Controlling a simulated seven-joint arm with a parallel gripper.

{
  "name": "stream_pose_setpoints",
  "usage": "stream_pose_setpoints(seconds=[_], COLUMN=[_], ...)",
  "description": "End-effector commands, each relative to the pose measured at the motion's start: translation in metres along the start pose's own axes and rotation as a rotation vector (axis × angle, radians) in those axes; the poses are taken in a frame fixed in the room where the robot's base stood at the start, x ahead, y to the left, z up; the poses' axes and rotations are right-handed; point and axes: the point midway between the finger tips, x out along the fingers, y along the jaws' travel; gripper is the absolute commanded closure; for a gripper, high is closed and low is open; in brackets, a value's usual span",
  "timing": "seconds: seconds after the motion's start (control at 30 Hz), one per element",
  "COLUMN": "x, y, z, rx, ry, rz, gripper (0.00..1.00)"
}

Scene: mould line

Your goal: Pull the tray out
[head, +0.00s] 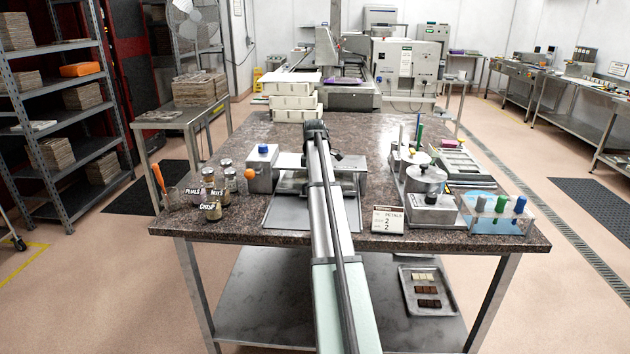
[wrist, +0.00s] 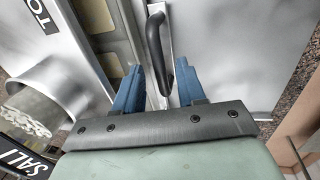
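In the wrist view my gripper (wrist: 159,66) is open, with its two blue fingers apart. A black bar handle (wrist: 155,45) lies between the fingers, with gaps visible on both sides. The handle is fixed to a narrow pale metal front. In the wrist view a recessed beige panel (wrist: 94,15) shows left of the handle and a broad grey metal sheet (wrist: 240,50) right of it. I cannot tell which surface is the tray's own. In the head view my arm covers the middle of a metal unit (head: 291,187) on the table; the handle and fingertips are hidden there.
Topping jars (head: 213,205) and a grey box with a blue knob (head: 262,168) stand left of my arm. The wrist view shows a container of white pieces (wrist: 30,115) nearby.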

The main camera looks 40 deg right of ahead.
Motion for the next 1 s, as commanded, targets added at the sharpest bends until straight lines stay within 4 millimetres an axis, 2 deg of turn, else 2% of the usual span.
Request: stream_pose_setpoints(seconds=[0.27,0.67,1.0], x=[0.0006,0.0005,0.0005], y=[-0.0001,-0.0001,-0.0001], z=[0.0000,0.0000,-0.0001], rx=[0.000,0.000,0.000], ry=[0.000,0.000,0.000], rz=[0.000,-0.001,-0.001], gripper=[0.62,1.00,1.00])
